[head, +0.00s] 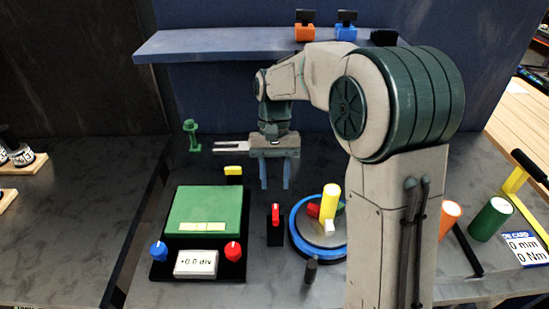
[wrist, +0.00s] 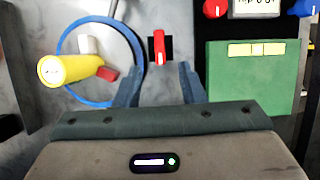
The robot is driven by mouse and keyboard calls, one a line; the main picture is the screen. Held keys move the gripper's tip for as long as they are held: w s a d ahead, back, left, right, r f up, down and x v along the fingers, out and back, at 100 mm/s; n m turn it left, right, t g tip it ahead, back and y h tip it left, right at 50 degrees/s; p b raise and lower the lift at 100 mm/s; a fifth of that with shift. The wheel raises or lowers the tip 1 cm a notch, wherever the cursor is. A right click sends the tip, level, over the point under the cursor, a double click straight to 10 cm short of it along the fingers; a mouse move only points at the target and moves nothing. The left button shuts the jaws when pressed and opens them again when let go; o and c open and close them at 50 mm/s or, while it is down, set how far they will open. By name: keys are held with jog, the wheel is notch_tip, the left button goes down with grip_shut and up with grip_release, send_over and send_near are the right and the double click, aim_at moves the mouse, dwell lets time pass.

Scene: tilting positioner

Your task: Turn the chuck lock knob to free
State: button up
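A red knob (head: 276,213) on a small black base stands between the green-topped control box and the round positioner; I take it to be the chuck lock knob. It also shows in the wrist view (wrist: 159,47), its red bar lying nearly along the picture's vertical. No lock or free marking is readable. My gripper (head: 275,188) hangs above the bench, fingers pointing down, behind the knob in the head view. In the wrist view the gripper (wrist: 160,72) is open and empty, the knob showing between and beyond its fingertips. The blue-rimmed positioner (head: 296,245) carries a yellow cylinder (head: 329,202).
The control box (head: 204,212) has a blue knob (head: 158,250), a red knob (head: 233,250) and a display (head: 196,264). A dark post (head: 311,270) stands before the positioner. A yellow block (head: 233,171) and green stand (head: 192,135) are behind. My arm hides the positioner's right side.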

jog(key=v, duration=0.5)
jog(key=shift+w+r, duration=0.15)
jog(key=shift+r, duration=0.2)
jog(key=s+d+f+t, duration=0.1)
jog(key=s+d+t, duration=0.3)
jog(key=s, duration=0.5)
jog(key=s+d+f+t, duration=0.1)
jog(key=s+d+t, duration=0.2)
jog(key=s+d, duration=0.5)
jog(key=shift+s+f+t, duration=0.2)
jog(key=shift+s+t, duration=0.2)
jog(key=shift+s, duration=0.25)
